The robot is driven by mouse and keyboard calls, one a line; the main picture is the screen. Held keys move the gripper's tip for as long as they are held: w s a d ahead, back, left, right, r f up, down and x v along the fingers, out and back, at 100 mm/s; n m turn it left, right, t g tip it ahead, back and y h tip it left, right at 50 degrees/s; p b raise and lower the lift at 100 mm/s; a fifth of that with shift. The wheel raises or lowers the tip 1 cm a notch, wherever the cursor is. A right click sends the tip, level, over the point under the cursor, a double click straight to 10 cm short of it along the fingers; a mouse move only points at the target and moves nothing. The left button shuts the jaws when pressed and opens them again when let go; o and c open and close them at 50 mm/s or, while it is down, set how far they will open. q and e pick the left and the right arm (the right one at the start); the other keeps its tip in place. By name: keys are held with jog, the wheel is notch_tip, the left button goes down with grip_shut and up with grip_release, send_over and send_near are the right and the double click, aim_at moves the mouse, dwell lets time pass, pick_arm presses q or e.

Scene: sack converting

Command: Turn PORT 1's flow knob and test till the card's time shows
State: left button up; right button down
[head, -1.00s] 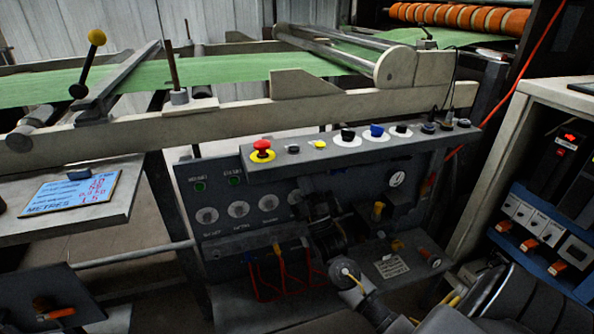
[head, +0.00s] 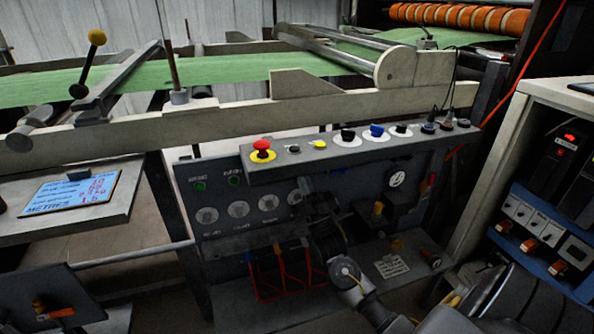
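A grey control panel (head: 224,262) stands under the green belt. It carries a row of round pale dials or knobs, including a left one (head: 207,215), a second (head: 238,209) and a third (head: 268,202); a fourth (head: 295,198) is partly beside my gripper. Their labels are too small to read, so I cannot tell which is PORT 1. My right gripper (head: 311,196) is at the panel's right part, close to the fourth dial; its dark fingers blend in, and contact and opening are unclear. A blue card (head: 72,191) with red handwriting lies on the left table. My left gripper is not in view.
A sloped ledge above has a red mushroom button (head: 262,146) and several coloured knobs. A round gauge (head: 397,179) and a small pale label plate (head: 391,266) are right of my arm. Red-edged loops (head: 283,282) hang below the dials. A white cabinet (head: 548,94) bounds the right.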

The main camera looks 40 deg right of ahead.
jog(key=shift+s, duration=0.15)
dwell(0.4)
jog(key=shift+s+a+p, duration=0.25)
jog(key=shift+s+p, duration=0.3)
jog(key=shift+s, duration=0.1)
jog(key=s, duration=0.1)
jog(key=s+a+p, duration=0.1)
jog(key=s, duration=0.1)
jog(key=s+p, duration=0.1)
jog(key=shift+s+a, duration=0.35)
dwell(0.5)
